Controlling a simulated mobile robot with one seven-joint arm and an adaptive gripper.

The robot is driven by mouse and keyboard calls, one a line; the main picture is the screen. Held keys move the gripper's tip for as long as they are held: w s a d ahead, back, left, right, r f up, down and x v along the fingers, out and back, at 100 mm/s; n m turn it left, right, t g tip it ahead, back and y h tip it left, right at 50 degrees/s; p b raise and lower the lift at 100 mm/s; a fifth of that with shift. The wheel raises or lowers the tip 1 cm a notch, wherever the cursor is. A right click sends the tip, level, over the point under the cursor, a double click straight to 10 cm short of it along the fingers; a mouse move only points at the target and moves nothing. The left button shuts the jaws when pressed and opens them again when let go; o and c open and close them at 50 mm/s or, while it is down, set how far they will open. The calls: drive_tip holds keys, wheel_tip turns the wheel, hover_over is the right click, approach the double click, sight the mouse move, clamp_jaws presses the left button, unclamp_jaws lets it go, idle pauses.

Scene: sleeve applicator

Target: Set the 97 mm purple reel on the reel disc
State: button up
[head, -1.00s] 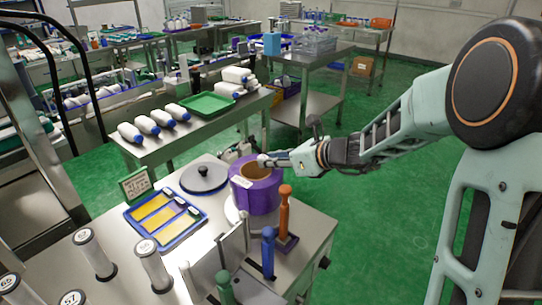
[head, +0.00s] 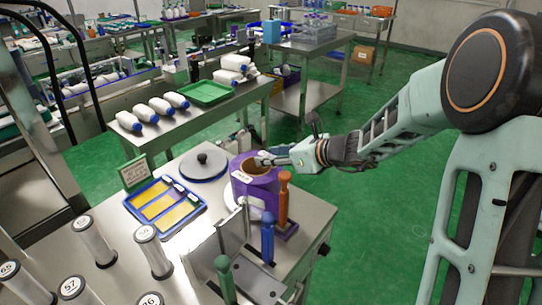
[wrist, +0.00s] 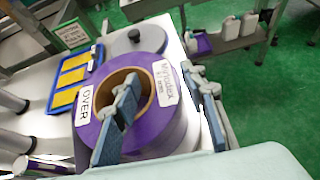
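The purple reel (head: 256,190) has a brown core and white labels. It is upright with its core opening facing up, on the steel table's right half. In the wrist view the reel (wrist: 150,135) fills the middle. A pale disc, seemingly the reel disc (head: 256,213), shows partly under the reel. Whether the reel touches it is hidden.
A grey disc with a black knob (head: 203,165) lies behind left. A blue tray (head: 165,205) holds yellow pieces. Orange (head: 283,200), blue (head: 267,240) and green (head: 225,280) upright handles stand close in front.

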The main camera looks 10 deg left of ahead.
drive_tip(key=p+v, duration=0.1)
drive_tip(key=v, duration=1)
drive_tip(key=shift+s+d+r, duration=0.2)
drive_tip(key=shift+d+r, duration=0.05)
